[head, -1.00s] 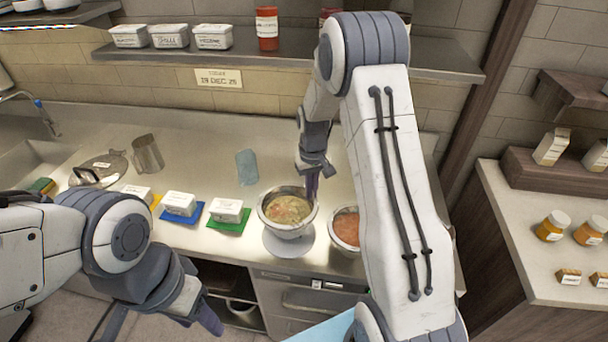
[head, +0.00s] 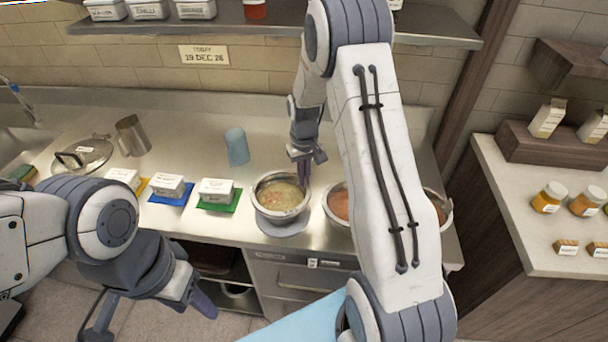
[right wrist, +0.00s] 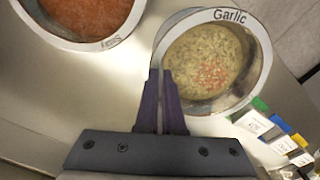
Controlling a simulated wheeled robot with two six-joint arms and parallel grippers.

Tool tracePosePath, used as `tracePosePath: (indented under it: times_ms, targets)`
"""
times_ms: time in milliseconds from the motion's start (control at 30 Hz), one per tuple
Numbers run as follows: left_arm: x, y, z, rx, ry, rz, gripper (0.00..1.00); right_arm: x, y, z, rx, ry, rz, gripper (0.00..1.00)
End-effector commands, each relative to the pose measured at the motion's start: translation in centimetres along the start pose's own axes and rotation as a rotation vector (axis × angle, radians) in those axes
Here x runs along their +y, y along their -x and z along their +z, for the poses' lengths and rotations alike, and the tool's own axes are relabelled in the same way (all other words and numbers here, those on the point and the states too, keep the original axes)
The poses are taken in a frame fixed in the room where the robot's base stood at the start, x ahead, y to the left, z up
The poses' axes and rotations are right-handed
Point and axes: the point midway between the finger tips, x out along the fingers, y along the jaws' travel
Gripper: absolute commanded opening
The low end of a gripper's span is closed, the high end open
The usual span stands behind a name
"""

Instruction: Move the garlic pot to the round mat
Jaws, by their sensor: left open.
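The garlic pot (head: 282,196) is a steel bowl of pale green-yellow sauce with pinkish bits. Its "Garlic" label shows on the rim in the right wrist view (right wrist: 215,58). A grey round mat (head: 285,230) shows under the pot's front side. The pot hides the mat's back part, and I cannot tell whether the pot touches it. My right gripper (head: 308,178) is at the pot's right rim. In the right wrist view its dark fingers (right wrist: 166,80) are close together on the rim. My left gripper (head: 152,314) is open and empty, low in front of the counter.
A pot of red sauce (head: 336,205) stands just right, partly behind my right arm; it also shows in the right wrist view (right wrist: 88,14). White tubs on yellow, blue and green mats (head: 216,207) stand left. A blue cup (head: 237,146) and metal jug (head: 131,136) stand behind.

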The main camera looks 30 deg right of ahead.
Motion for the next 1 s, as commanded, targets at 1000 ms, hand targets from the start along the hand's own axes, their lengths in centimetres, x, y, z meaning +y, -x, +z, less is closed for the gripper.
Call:
tracePosePath:
  times_ms: [1000]
  targets:
    - [-0.03,-0.42,0.02,0.0,0.0,0.0,0.5,-0.06,-0.74,-0.12,0.003,0.0,0.0,0.0]
